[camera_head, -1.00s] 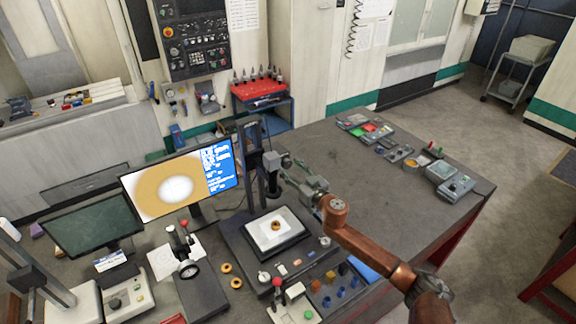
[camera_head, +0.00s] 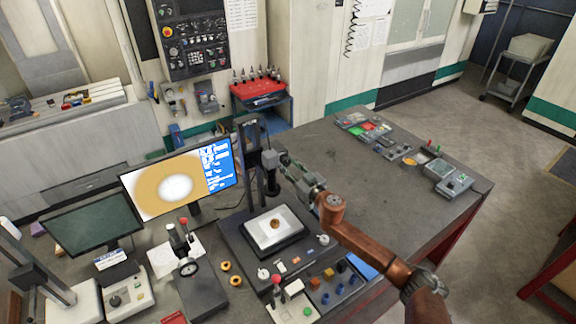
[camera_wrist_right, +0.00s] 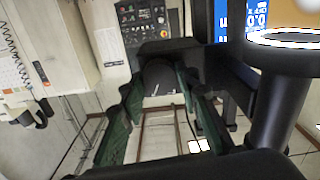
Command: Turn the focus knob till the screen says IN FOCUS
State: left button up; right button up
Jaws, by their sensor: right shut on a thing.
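The microscope (camera_head: 252,185) stands on the bench with a vertical column and a dark lens tube. My right gripper (camera_head: 282,163) reaches its column from the right and is shut on the focus knob. In the right wrist view the dark round knob (camera_wrist_right: 160,76) lies between the green-padded fingers; they hide part of it. The screen (camera_head: 176,184) shows a gold ring with a blurred white centre. Its blue text panel is too small to read. A small brass-coloured ring (camera_head: 275,223) lies on the white stage plate (camera_head: 262,238) below the lens. My left gripper is out of view.
A dark second monitor (camera_head: 92,228) stands at left. Small knobs and coloured parts crowd the bench front around the microscope. Several control boxes (camera_head: 441,170) line the bench's far right edge. The grey bench top (camera_head: 375,188) between them and my right arm is clear.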

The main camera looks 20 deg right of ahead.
jog(key=shift+c, duration=0.3)
jog(key=n, duration=0.5)
jog(key=shift+n, duration=0.3)
jog(key=n, duration=0.4)
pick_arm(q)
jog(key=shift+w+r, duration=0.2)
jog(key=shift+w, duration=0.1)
pick_arm(e)
jog(key=shift+n, duration=2.2)
jog(key=o, duration=1.1)
jog(key=shift+w+f, duration=0.1)
jog(key=shift+o, duration=0.3)
